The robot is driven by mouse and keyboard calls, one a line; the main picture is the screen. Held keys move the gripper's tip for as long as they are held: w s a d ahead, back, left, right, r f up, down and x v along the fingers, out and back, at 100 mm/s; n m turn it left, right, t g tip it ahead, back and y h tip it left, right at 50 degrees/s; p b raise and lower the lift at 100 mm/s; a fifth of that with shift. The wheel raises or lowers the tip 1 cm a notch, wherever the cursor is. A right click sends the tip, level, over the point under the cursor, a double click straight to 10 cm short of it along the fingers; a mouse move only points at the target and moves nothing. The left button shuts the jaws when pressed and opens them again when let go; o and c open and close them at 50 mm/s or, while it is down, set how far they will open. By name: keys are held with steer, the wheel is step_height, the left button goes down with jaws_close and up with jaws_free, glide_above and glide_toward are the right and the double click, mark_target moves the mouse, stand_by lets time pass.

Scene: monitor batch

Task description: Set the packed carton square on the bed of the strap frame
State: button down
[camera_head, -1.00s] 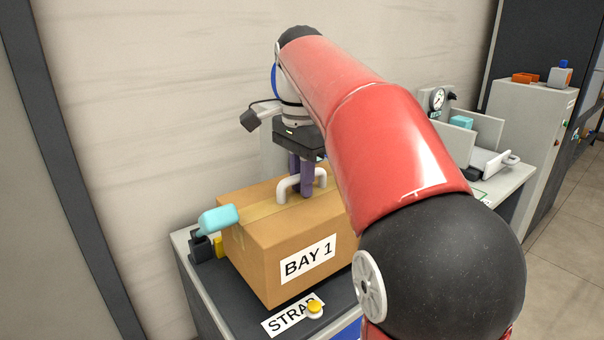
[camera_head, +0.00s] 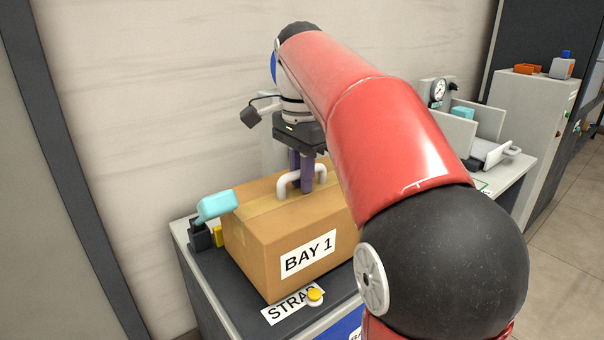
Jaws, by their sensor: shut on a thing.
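The packed carton (camera_head: 256,255) is a brown taped box with a white BAY 1 label on its front and a white handle (camera_head: 287,184) on top. My gripper (camera_head: 302,186) has purple fingers shut on the handle. The carton is over the dark bed of the strap frame (camera_head: 228,294), which has a STRAP label at its front edge. The carton looks level; whether its underside touches the bed I cannot tell. My red arm hides the carton's right end and part of the frame.
A cyan-headed lever (camera_head: 216,206) on a dark base and a yellow block (camera_head: 219,236) stand close to the carton's left end. A yellow button (camera_head: 314,295) sits at the front edge. A bench with a gauge (camera_head: 438,93) and a tray is at the right.

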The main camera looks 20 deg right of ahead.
steer(key=shift+f+b, duration=0.5)
steer(key=shift+f, duration=0.3)
stand_by(0.5)
steer(key=c, duration=1.3)
jaws_free()
steer(key=shift+c, duration=0.2)
